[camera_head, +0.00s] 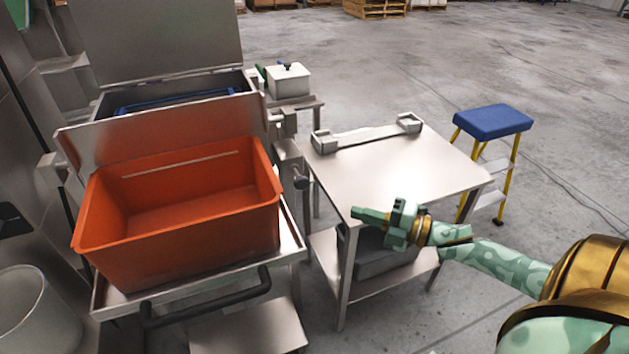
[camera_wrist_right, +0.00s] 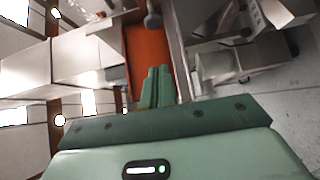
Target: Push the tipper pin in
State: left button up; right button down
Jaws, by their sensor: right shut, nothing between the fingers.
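The tipper pin appears to be the dark round knob (camera_head: 302,182) on a short stem at the right side of the tipper. A grey round knob also shows in the right wrist view (camera_wrist_right: 153,20), beyond my fingertips. The tipper's tray (camera_head: 292,243) holds an empty orange crate (camera_head: 180,249). My right gripper (camera_head: 358,214) is shut and empty, over the front left corner of the steel table, to the right of the knob and apart from it. Its closed green fingers show in the right wrist view (camera_wrist_right: 157,88). How deep the pin sits is unclear. My left gripper is out of view.
The steel table (camera_head: 400,175) carries a grey bracketed rail (camera_head: 368,134) at its back; a dark bin (camera_head: 375,255) is on its lower shelf. A black handle (camera_head: 207,299) fronts the tipper. A blue-topped step stool (camera_head: 493,122) stands right. Open floor lies behind.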

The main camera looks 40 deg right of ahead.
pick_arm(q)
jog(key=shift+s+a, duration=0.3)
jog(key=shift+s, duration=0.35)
pick_arm(e)
jog(key=shift+s+r, duration=0.1)
jog(key=shift+s, duration=0.05)
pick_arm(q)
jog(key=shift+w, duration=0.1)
pick_arm(e)
jog(key=shift+a, duration=0.1)
jog(key=b, duration=0.3)
send_near(299, 186)
jog(key=x, duration=0.6)
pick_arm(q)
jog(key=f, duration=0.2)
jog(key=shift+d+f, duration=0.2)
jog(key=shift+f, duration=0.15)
pick_arm(e)
jog(key=shift+a, duration=0.1)
